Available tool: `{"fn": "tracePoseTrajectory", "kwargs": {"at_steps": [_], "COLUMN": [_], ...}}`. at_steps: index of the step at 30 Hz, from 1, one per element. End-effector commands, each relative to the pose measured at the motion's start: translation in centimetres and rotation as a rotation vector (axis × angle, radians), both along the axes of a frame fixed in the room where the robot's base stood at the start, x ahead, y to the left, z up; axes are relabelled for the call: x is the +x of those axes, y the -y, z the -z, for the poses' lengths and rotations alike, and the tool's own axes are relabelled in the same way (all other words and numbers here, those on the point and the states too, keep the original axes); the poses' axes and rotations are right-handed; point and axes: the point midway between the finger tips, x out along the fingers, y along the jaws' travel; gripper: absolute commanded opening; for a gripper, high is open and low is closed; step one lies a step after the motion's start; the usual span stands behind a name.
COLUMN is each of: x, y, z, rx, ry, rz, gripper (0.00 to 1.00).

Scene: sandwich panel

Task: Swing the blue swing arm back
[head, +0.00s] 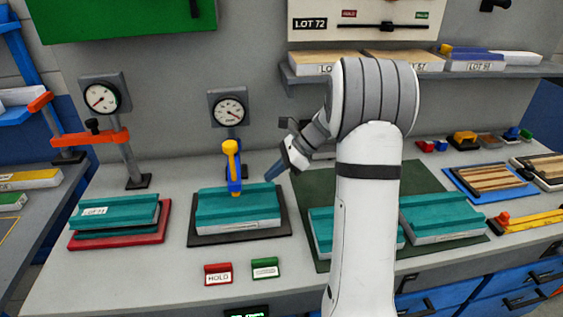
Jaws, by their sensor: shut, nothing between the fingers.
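The blue swing arm (239,173) stands at the middle station, below a round dial gauge (230,112). It has a yellow knob (231,148) on top and a yellow lower end over a teal panel (262,199). It points forward from its post, out over the panel. My gripper (271,174) is just right of the swing arm, above the panel's right end, with its fingers shut and angled down to the left. A small gap shows between fingers and swing arm. Nothing is seen held.
An orange swing arm (84,137) and gauge post stand at the left station, behind a teal panel on a red base (120,239). HOLD (218,276) and green (265,267) signs stand in front. My arm hides part of the green mat (312,185) and its panels.

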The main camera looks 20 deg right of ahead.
Motion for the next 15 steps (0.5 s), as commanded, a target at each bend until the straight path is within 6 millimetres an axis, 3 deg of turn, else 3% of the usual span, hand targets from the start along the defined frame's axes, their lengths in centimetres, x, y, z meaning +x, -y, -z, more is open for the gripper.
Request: {"fn": "tracePoseTrajectory", "kwargs": {"at_steps": [4,9,15], "x": [0.3,0.9,1.1], "y": [-2.3,-4.7,-5.8], "z": [2.2,1.8,1.9], "rx": [0.001,0.000,0.000], "ry": [-0.003,0.000,0.000], "rz": [-0.004,-0.004,-0.001], "gripper": [0.00,0.00,0.00]}}
